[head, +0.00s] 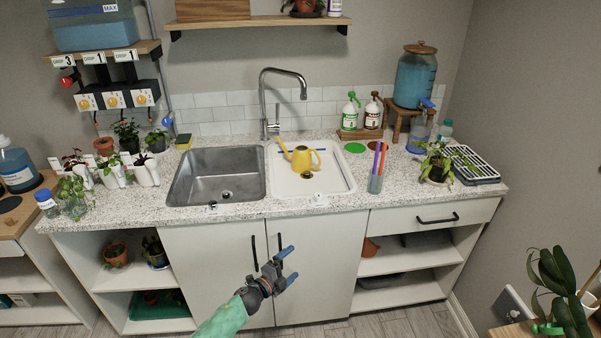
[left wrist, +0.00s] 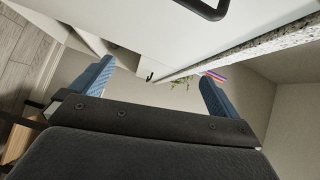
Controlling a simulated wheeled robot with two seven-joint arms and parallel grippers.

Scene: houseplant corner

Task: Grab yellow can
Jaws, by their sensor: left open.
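The yellow watering can (head: 302,158) stands in the white right-hand sink basin (head: 330,185) in the head view, its spout pointing up to the left. My left gripper (head: 289,263) is open and empty in front of the cabinet doors, below the counter and lower than the can. In the left wrist view its two blue fingers (left wrist: 152,88) are spread apart with nothing between them. The can is not in the left wrist view. My right gripper is not in view.
A steel basin (head: 190,187) lies left of the white one, with a tall faucet (head: 264,100) behind. A cup with coloured sticks (head: 376,182) stands right of the can. Cabinet handles (head: 254,252) and the speckled counter edge (head: 120,212) are near my left gripper's height or above it.

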